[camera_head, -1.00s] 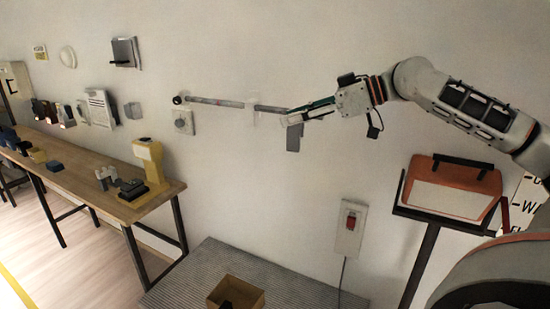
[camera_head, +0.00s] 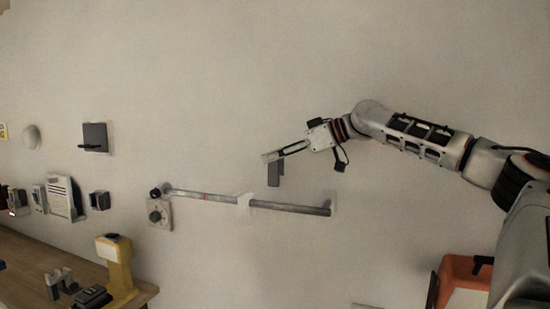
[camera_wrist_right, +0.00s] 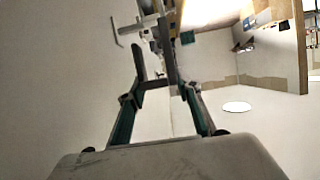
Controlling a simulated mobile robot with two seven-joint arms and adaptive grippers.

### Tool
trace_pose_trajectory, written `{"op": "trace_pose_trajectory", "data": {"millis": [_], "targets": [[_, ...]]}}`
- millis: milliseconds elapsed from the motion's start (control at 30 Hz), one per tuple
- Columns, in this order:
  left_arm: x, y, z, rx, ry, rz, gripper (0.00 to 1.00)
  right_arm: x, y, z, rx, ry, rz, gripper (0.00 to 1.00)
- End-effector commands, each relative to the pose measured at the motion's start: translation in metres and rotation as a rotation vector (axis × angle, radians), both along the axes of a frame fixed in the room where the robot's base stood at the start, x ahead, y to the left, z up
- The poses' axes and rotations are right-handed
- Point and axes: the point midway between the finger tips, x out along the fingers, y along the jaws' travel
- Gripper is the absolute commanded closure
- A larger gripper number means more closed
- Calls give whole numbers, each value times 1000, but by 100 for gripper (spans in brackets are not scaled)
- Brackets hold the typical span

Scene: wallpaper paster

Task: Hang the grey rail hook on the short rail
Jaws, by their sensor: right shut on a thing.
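The grey rail hook (camera_head: 275,173) hangs from my right gripper (camera_head: 270,157) in the head view. The gripper is shut on it. The hook's lower end shows just above the right half of the wall rail (camera_head: 290,207); whether it is in front of the rail or touching it cannot be told. The rail is a thin grey bar with a red mark on its left half and a pale bracket (camera_head: 245,200) near its middle. In the right wrist view, my right gripper's fingers (camera_wrist_right: 160,92) reach forward; dark parts near the tips are hard to make out. My left gripper is not in view.
A round dark knob on a plate (camera_head: 158,213) sits below the rail's left end. A dark wall bracket (camera_head: 95,137) is at the upper left. A yellow device (camera_head: 117,262) stands on the wooden bench (camera_head: 30,262).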

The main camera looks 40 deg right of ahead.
Motion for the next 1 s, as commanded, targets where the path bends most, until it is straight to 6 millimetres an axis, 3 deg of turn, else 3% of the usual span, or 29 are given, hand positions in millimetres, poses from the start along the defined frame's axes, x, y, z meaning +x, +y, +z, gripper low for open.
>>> {"op": "trace_pose_trajectory", "data": {"millis": [367, 1000], "targets": [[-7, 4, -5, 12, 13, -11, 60, 0, 0, -1, -4, -1, -1, 79], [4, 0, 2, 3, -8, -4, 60, 0, 0, -51, -4, -1, -1, 79]]}}
